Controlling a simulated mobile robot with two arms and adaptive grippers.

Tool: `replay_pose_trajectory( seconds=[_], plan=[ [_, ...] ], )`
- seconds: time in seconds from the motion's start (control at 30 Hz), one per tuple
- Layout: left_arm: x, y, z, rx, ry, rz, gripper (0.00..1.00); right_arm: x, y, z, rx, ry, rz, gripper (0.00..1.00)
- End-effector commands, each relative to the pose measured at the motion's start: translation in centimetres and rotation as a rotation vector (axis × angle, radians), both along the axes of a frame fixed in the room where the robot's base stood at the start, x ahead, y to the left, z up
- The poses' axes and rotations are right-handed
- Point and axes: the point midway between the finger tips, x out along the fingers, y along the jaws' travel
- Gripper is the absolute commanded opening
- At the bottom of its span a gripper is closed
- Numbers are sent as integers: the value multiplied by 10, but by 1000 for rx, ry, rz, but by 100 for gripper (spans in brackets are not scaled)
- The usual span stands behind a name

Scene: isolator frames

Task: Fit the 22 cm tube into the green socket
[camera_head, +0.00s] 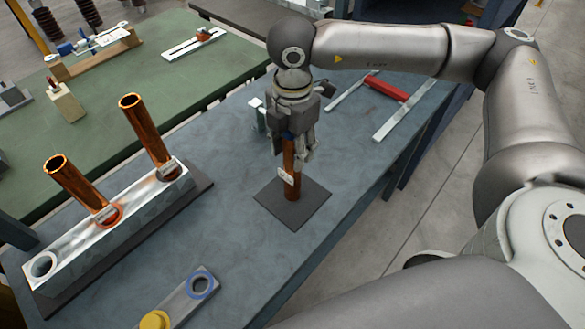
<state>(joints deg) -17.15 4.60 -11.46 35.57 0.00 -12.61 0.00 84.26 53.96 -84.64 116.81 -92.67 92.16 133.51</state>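A copper tube (291,188) with a white tag stands upright on a dark square mat (302,212). My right gripper (293,148) points down over its upper part, with fingers on both sides; whether they press on it is unclear. A long metal rack (75,246) stands at the left. Its near-left socket (43,265) is empty, and its ring colour is hard to tell. A copper tube (75,185) stands tilted in the middle socket, which has a red ring, and another copper tube (145,130) in the far socket. Tube lengths are not readable. My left gripper is not in view.
A metal plate with a blue ring (201,285) and a yellow knob (154,320) lies at the front edge. A red-handled frame (386,88) lies at the back right. A green table (170,80) adjoins behind. The blue-grey tabletop between rack and mat is clear.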

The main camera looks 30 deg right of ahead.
Motion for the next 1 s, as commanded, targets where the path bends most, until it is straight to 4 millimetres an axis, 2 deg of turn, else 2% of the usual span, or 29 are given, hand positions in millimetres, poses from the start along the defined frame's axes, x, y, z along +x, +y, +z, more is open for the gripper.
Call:
replay_pose_trajectory(
  seconds=[0.03, 0.23, 0.3, 1.0],
  plan=[
    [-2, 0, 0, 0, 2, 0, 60, 0, 0, 0, 0, 0, 0, 31],
    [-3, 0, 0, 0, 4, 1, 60, 0, 0, 0, 0, 0, 0, 5],
    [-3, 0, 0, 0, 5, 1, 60, 0, 0, 0, 0, 0, 0, 0],
    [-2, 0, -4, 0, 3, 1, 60, 2, 1, 7, 2, -7, 0, 0]
  ],
)
